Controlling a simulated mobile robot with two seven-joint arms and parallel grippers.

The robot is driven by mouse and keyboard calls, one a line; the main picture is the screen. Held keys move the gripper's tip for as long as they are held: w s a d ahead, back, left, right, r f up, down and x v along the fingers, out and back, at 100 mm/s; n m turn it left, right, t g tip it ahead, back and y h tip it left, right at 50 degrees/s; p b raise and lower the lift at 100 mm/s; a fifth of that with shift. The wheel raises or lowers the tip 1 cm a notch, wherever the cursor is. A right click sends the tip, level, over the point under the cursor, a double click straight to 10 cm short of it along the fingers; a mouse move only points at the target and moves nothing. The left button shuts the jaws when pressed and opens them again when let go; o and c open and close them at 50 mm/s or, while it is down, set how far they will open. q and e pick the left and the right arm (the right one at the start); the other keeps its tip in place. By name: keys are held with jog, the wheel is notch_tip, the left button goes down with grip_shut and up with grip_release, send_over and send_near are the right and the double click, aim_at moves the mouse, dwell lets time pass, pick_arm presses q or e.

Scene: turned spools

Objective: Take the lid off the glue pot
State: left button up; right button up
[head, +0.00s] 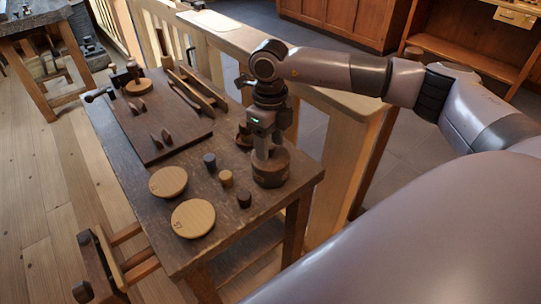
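A round dark brown wooden pot (271,175), which looks like the glue pot, stands upright near the right edge of the workbench. My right gripper (266,152) points straight down over the top of it, with its fingertips at or just above the top. The fingers hide most of the top, so I cannot make out a lid or knob, or tell whether the fingers grip anything. My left gripper is out of view.
On the workbench (240,215) two pale wooden discs (193,218) (168,181) lie at the front left. Small spools (226,178) (210,162) (244,199) stand close left of the pot. A dark board (150,125) with tools lies farther back. A wooden railing (350,150) runs along the right.

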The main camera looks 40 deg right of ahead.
grip_shut()
jog(key=shift+r, duration=0.1)
